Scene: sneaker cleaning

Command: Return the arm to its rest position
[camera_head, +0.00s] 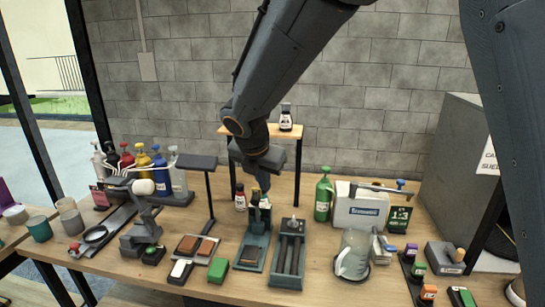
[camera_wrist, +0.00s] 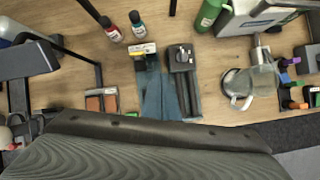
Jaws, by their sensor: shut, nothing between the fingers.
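My arm (camera_head: 283,62) reaches down from the top of the head view over the middle of the workbench (camera_head: 330,262). My gripper (camera_head: 263,186) points down, shut and empty, above the back end of a dark green fixture (camera_head: 254,247). I cannot tell from this angle whether its tips touch the fixture. In the wrist view a dark ridged part of my own arm fills the bottom. The same fixture (camera_wrist: 158,95) shows there beyond it, with a second dark fixture (camera_wrist: 183,80) to its right.
A glass jug (camera_head: 353,255) is at the right front. A grey cabinet (camera_head: 455,160) bounds the right side.

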